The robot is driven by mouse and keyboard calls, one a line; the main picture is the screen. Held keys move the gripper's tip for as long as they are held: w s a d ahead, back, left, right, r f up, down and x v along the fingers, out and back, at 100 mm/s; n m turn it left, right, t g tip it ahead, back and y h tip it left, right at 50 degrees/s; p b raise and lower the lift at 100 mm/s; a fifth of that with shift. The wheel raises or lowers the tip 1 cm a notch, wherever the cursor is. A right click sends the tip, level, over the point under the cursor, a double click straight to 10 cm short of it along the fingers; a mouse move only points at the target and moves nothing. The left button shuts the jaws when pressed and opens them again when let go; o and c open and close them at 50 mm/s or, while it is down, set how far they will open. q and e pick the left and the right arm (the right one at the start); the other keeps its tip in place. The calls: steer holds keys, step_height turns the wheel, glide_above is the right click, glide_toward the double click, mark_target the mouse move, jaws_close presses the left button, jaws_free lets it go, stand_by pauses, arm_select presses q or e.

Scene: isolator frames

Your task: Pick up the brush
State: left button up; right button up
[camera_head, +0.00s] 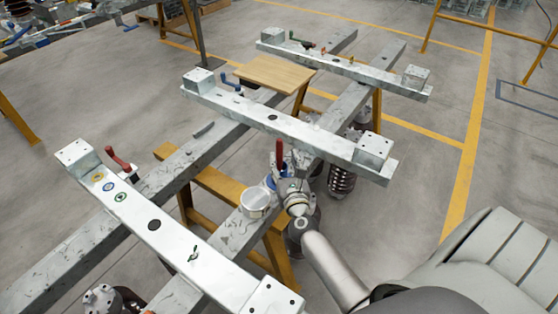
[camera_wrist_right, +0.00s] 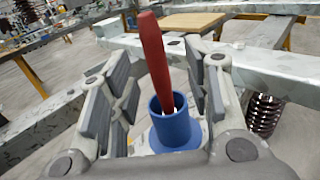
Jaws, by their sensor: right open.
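The brush shows as a red handle (camera_head: 279,152) standing up, slightly tilted, in a blue cup (camera_head: 269,182) on the metal frame beam. In the right wrist view the red handle (camera_wrist_right: 153,55) rises from the blue cup (camera_wrist_right: 175,130), and its lower end is hidden inside the cup. My right gripper (camera_head: 285,172) is at the cup. In its wrist view the open fingers (camera_wrist_right: 158,75) stand on either side of the handle, with gaps visible on both sides. My left gripper is not in view.
A round white-silver container (camera_head: 255,203) stands on the beam beside the cup. Another red-handled tool (camera_head: 120,158) lies near the left crossbar. A wooden board (camera_head: 275,73) rests farther back on the frame. Long crossbars with end blocks (camera_head: 373,150) surround the area.

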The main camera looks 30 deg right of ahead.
mark_target(280, 153)
steer(key=shift+w+d+r, duration=0.2)
steer(key=shift+w, duration=0.5)
steer(key=x, duration=0.3)
steer(key=shift+w+a+f+p, duration=0.1)
steer(key=shift+w+f+p, duration=0.1)
steer(key=shift+p, duration=0.15)
steer(key=shift+w, duration=0.2)
steer(key=c, duration=0.9)
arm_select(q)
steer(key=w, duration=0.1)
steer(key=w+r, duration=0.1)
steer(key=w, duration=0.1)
arm_select(e)
jaws_close()
